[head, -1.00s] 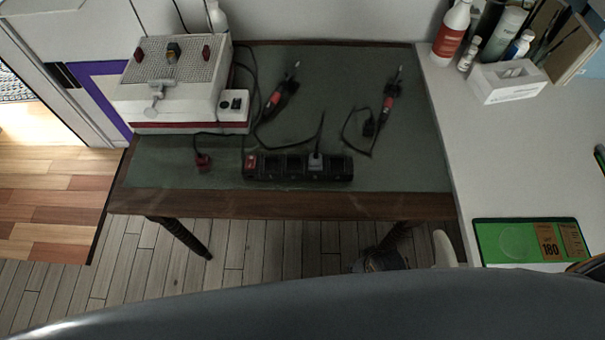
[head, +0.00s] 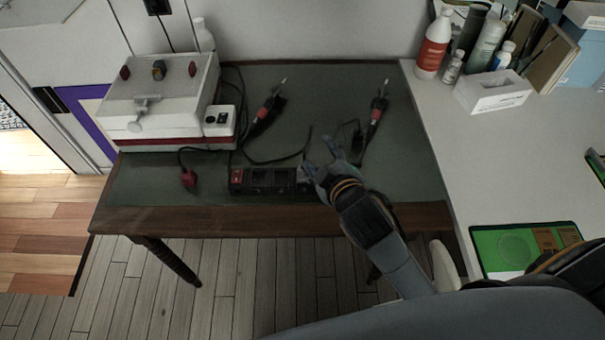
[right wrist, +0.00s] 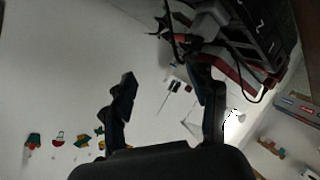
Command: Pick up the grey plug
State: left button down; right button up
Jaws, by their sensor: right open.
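The grey plug (head: 303,178) sits in the right part of the black power strip (head: 262,180), near the table's front edge. My right gripper partly hides it in the head view. In the right wrist view the grey plug (right wrist: 207,22) shows at the top, beyond one fingertip, with the strip (right wrist: 262,30) beside it. My right gripper (head: 322,157) is open, with its fingers close to the plug's end of the strip. In the right wrist view nothing is between the fingers (right wrist: 166,82). Contact with the plug cannot be told. My left gripper is out of view.
A red plug (head: 188,178) lies left of the strip. Two soldering irons (head: 268,108) (head: 376,112) with black cables lie behind the strip. A white desk (head: 480,155) with bottles adjoins on the right.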

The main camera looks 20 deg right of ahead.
jog(key=w+a+r+n+t+y, duration=0.3)
jog(key=a+r+n+y, duration=0.15)
jog(key=r+n, duration=0.35)
jog(key=w+a+r+n+t+y, duration=0.2)
jog(key=a+r+n+t+y, duration=0.3)
jog(key=r, duration=0.5)
jog(key=s+a+r+n+g+y, duration=0.3)
jog(key=a+n+g+y, duration=0.35)
jog(key=n, duration=0.55)
jog(key=s+a+r+n+g+y, duration=0.35)
jog(key=a+n+g+y, duration=0.3)
jog(key=n, duration=0.45)
jog(key=n+g+h, duration=0.9)
jog(key=n+h, duration=1.4)
send_over(304, 174)
notch_tip(304, 174, down, 18)
jog(key=shift+y, duration=0.25)
jog(key=f, duration=0.8)
jog(key=shift+w+d+p, duration=0.3)
jog(key=shift+p, duration=0.1)
jog(key=f, duration=0.1)
jog(key=f+p, duration=0.1)
jog(key=f, duration=0.2)
jog(key=shift+w+a+f+p, duration=0.15)
jog(key=shift+w+f+p, duration=0.1)
jog(key=shift+f+p, duration=0.1)
jog(key=shift+f, duration=0.5)
grip_shut()
